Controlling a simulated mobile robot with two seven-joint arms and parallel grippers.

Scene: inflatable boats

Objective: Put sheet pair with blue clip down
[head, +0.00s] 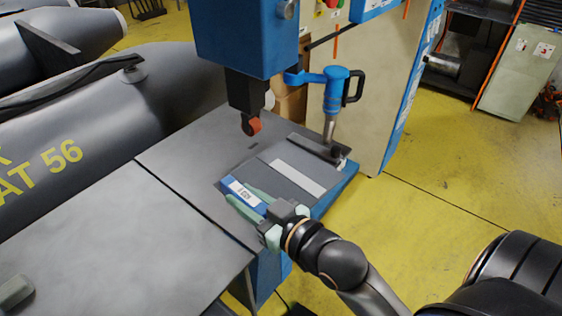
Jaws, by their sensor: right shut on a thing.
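The sheet pair (270,178) is dark grey and flat, with a pale strip across it. A blue clip (246,197) with a white label sits on its near left edge. My right gripper (240,194) comes in from the lower right, its pale green fingers on either side of the clip, shut on it. The sheet pair is over the grey work table (190,150), under the machine head; I cannot tell whether it rests flat or hangs slightly above. My left gripper is not in view.
A blue machine head (246,38) with a small orange-red roller (251,125) overhangs the table. A blue-handled tool (331,95) stands at the far right of the table. A grey inflatable boat (110,120) lies left. The near left tabletop is mostly clear.

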